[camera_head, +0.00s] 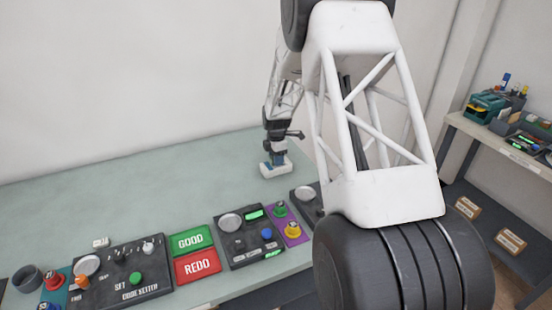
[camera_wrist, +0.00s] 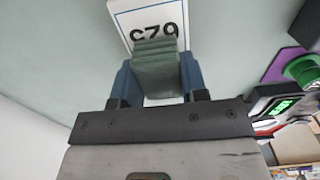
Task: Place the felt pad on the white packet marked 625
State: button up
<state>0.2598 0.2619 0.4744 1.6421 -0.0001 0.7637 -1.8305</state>
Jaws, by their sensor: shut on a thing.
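My gripper (camera_wrist: 158,72) has two blue fingers shut on the grey-green felt pad (camera_wrist: 155,65), which fills the space between them in the wrist view. Just beyond the pad lies the white packet (camera_wrist: 150,14), with a blue border and the number 625 upside down in the picture. The pad overlaps the packet's near part in this view; whether they touch I cannot tell. In the head view my gripper (camera_head: 274,160) points down at the far right part of the table, over the packet (camera_head: 267,172). The pad is too small to make out there.
Control panels line the table's front edge, with a green GOOD plate (camera_head: 192,240) and a red REDO plate (camera_head: 198,265) between them. A purple panel (camera_head: 289,229) is nearest my gripper. The table (camera_head: 150,195) is clear to the left. A shelf (camera_head: 490,135) stands at right.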

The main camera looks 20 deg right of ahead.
jog(key=shift+f, duration=0.15)
jog(key=o, duration=0.9)
notch_tip(320, 180, up, 12)
jog(key=shift+r, duration=0.1)
dwell(0.6)
dwell(0.4)
jog(key=shift+r, duration=0.1)
